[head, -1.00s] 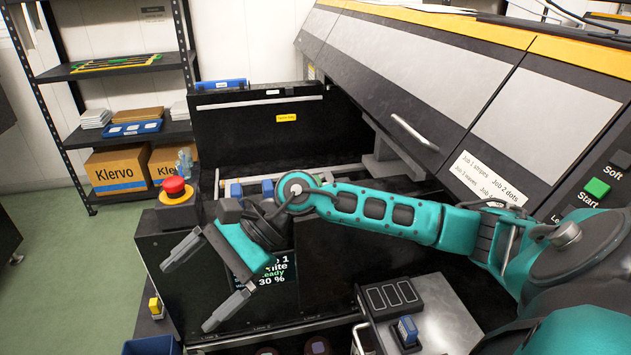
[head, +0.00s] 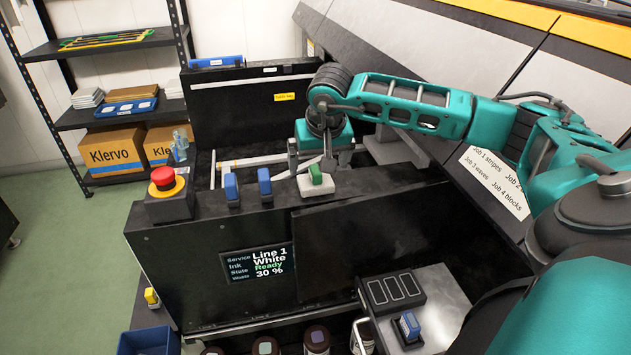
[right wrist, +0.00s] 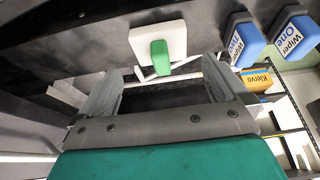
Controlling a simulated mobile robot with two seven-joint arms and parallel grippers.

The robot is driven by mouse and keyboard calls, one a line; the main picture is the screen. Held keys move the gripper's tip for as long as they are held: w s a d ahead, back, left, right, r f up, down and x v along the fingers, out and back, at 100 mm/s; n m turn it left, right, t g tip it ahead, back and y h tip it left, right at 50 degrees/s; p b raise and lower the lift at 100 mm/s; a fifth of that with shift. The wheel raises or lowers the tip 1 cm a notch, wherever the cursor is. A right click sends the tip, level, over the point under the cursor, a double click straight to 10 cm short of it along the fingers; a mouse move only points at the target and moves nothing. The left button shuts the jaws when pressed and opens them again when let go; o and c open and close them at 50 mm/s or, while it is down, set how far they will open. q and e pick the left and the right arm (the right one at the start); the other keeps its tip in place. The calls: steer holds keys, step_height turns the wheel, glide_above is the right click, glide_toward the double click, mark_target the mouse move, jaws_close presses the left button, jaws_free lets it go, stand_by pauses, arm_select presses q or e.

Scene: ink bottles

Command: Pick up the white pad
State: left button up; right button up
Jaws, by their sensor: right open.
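The white pad (head: 317,186) with a green grip on top sits on the dark ledge of the machine, right of two blue-handled wipers. It shows in the right wrist view (right wrist: 136,42) as a white block with a green grip. My right gripper (head: 319,164) is open just behind the pad. In the right wrist view, its fingers (right wrist: 160,82) point toward the pad, one to each side, with nothing held. I cannot tell whether a finger touches it. My left gripper is out of view.
Two blue wipers (head: 231,188) (head: 265,183) stand beside the pad. A red stop button (head: 163,177) is at the ledge's left end. The raised black cover (head: 243,120) stands behind. A blue bin (head: 149,341) and several dark bottles are low in front.

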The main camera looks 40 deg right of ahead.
mark_target(316, 170)
steer(key=x, duration=0.5)
steer(key=shift+w+d+f, duration=0.1)
steer(key=shift+w+f, duration=0.2)
steer(key=shift+c, duration=0.2)
steer(key=c, duration=0.9)
